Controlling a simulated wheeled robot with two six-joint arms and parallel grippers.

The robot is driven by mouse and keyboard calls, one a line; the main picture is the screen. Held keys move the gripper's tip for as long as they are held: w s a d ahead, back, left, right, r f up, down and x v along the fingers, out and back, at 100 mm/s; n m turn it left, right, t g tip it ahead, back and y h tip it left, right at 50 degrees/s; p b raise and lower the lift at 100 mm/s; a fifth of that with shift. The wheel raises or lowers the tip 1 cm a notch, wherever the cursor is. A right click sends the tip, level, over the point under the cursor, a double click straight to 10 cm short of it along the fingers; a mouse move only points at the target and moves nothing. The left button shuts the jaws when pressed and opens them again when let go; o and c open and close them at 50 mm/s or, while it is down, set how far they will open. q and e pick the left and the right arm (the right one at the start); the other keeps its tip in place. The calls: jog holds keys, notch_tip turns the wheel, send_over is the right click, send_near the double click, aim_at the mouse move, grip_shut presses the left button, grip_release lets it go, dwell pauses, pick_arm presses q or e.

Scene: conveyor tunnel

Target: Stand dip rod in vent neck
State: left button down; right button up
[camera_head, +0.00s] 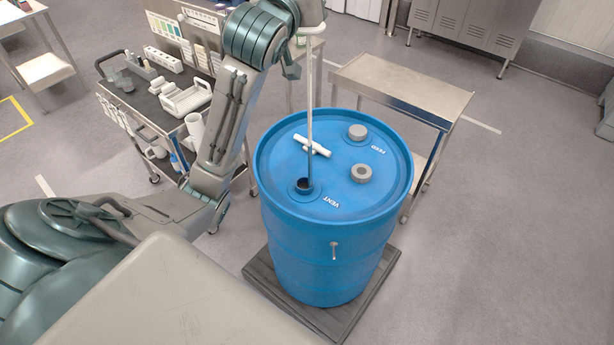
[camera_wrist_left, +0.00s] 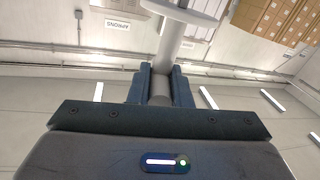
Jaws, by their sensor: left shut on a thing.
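The dip rod (camera_head: 310,100) is a long, thin, pale rod that hangs close to upright above the blue drum (camera_head: 330,240). The vent neck (camera_head: 303,184) is a dark open hole in the drum lid, beside the word VENT. The rod's lower end shows at the right side of this opening; I cannot tell whether it is inside the neck or just in front of it. My left gripper (camera_wrist_left: 160,85) is shut on the rod, which runs up between its fingers in the left wrist view. My right gripper is not in view.
Two grey caps (camera_head: 357,132) (camera_head: 362,173) stand on the lid, one by FEED. A loaded cart (camera_head: 165,100) stands left and a bare steel table (camera_head: 405,85) behind. The floor at right is clear.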

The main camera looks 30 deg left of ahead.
pick_arm(q)
jog(key=shift+r, duration=4.85)
jog(key=shift+a+f+n+g+y, duration=0.2)
jog(key=shift+n+y, duration=0.1)
jog(key=shift+y, duration=0.25)
jog(key=shift+a+f+n+g+y, duration=0.1)
jog(key=shift+f+n+y, duration=0.15)
jog(key=shift+y, duration=0.3)
jog(key=shift+w+a+f+n+g+y, duration=0.15)
jog(key=shift+n+g+y, duration=0.25)
jog(key=shift+y, duration=0.3)
jog(key=shift+a, duration=0.1)
jog(key=shift+f, duration=0.2)
